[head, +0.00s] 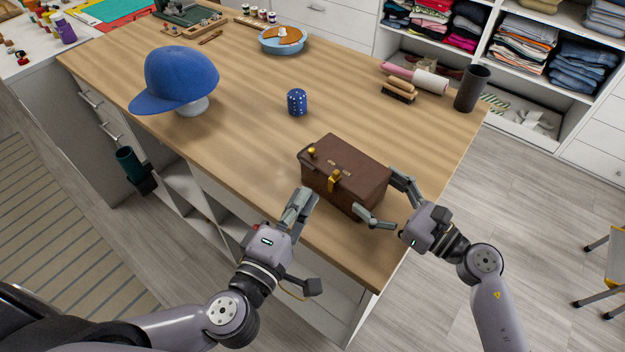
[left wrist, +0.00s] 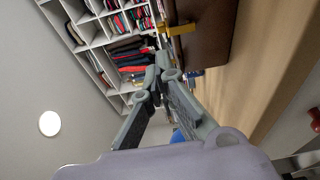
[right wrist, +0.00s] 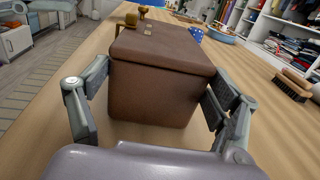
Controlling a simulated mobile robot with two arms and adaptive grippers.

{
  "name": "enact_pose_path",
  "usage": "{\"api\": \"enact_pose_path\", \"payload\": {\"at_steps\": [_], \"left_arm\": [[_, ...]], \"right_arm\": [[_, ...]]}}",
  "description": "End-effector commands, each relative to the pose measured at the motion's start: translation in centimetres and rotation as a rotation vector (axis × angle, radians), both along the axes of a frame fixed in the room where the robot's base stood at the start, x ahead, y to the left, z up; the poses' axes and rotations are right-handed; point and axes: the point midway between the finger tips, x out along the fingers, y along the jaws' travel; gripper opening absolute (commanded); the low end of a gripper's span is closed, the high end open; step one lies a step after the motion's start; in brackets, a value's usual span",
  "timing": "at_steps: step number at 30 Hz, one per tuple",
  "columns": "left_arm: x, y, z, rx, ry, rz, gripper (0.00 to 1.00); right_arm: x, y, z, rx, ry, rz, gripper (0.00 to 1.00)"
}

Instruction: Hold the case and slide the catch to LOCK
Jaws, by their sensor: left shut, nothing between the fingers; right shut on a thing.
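The brown case (head: 343,178) stands upright and closed on the wooden table near its front right corner. A gold catch (head: 334,180) sits on its front face, and a gold knob (head: 311,152) is on the lid's left end. My right gripper (head: 384,198) is shut on the case's right end, one finger on each side; the right wrist view shows the case (right wrist: 160,85) between the fingers. My left gripper (head: 306,197) is shut and empty, just in front of the case. In the left wrist view its fingertips (left wrist: 163,65) are close to the gold catch (left wrist: 177,30); contact cannot be told.
A blue dice cup (head: 297,102) stands behind the case. A blue cap on a stand (head: 178,80) is at the left. A brush (head: 398,90), a lint roller (head: 430,82) and a dark cup (head: 471,88) are at the back right. Table around the case is clear.

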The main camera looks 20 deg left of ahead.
Motion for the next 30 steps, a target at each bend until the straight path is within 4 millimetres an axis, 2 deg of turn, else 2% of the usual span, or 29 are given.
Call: {"api": "enact_pose_path", "payload": {"at_steps": [3,7,20,21,28,30], "left_arm": [[-1.6,0.3,-0.1,0.0,0.003,0.002,0.0],[-2.4,0.5,0.0,0.001,0.0,0.003,0.0],[-2.6,0.5,0.0,0.001,-0.002,0.003,0.0],[-2.6,0.5,0.0,0.001,-0.002,0.003,0.0],[-2.6,0.5,0.0,0.001,-0.002,0.003,0.0],[-2.6,0.5,0.0,0.001,-0.002,0.003,0.0]], "right_arm": [[-0.1,0.0,0.0,-0.001,0.0,0.002,0.45],[-0.1,0.0,0.0,-0.001,0.0,0.002,0.45],[-0.1,0.0,0.0,-0.001,0.0,0.002,0.45],[-0.1,0.0,0.0,-0.001,0.0,0.002,0.85],[-0.1,0.0,0.0,-0.001,0.0,0.002,1.0],[-0.1,0.0,0.0,-0.001,0.0,0.002,1.0]]}}
